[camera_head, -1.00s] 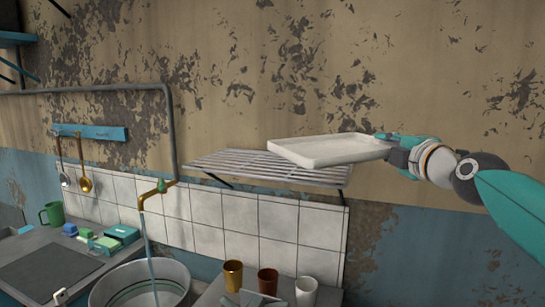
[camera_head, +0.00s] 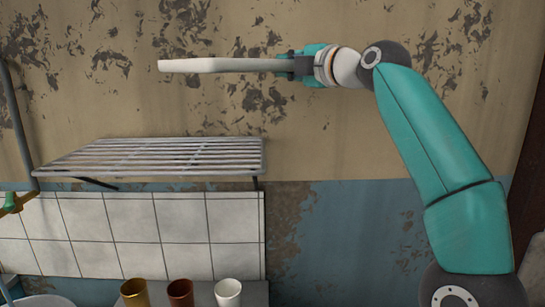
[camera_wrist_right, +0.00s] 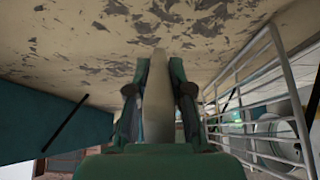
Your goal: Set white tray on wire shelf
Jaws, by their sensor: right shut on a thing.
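The white tray (camera_head: 222,65) shows nearly edge-on in the head view, roughly level in the air. My right gripper (camera_head: 296,66) is shut on its right end. In the wrist view the tray (camera_wrist_right: 157,95) stands between the two fingers of my right gripper (camera_wrist_right: 158,100). The wire shelf (camera_head: 160,157) is fixed to the wall below the tray, with a clear gap between them in the head view. The shelf top is bare. The shelf's bars (camera_wrist_right: 255,85) also show right of the gripper in the wrist view. My left gripper is not in view.
Below the shelf is a white tiled wall (camera_head: 140,222). A gold cup (camera_head: 134,293), a brown cup (camera_head: 180,293) and a white cup (camera_head: 228,293) stand on the counter. A pipe (camera_head: 17,125) and tap (camera_head: 12,203) are at the left. The wall above the shelf is free.

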